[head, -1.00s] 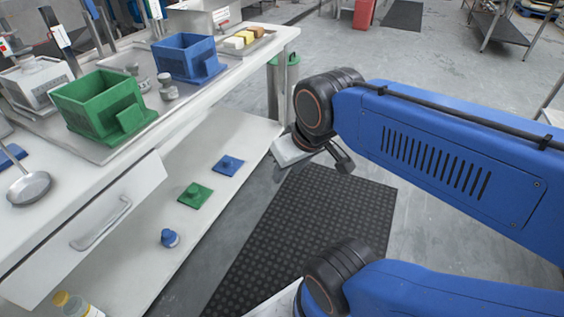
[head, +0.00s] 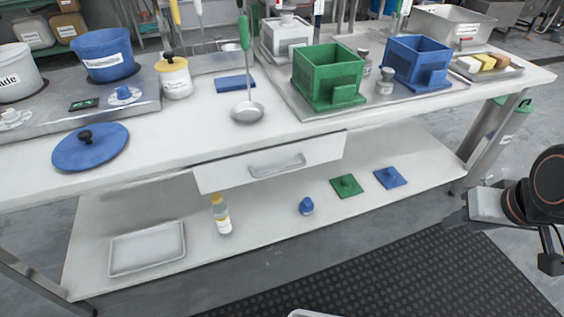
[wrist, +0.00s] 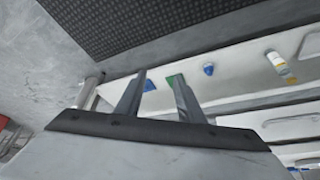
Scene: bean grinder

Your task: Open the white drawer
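The white drawer (head: 225,176) is under the front edge of the white worktop, near the middle of the head view. Its front looks about level with the worktop edge, and it carries a grey bar handle (head: 277,165). In the wrist view a drawer-like white front (wrist: 243,120) with a handle shows at the right. My gripper (wrist: 158,97) has its two fingers apart with nothing between them. It is away from the handle and touches nothing visible. In the head view my wrist is at the right edge, well to the right of the drawer.
The lower shelf (head: 270,222) holds a yellow-capped bottle (head: 221,215), a tray (head: 147,249), a blue knob (head: 306,206) and green and blue lids. The worktop carries a ladle (head: 247,112) and a green hopper (head: 328,75). The dark floor mat (head: 400,280) in front is clear.

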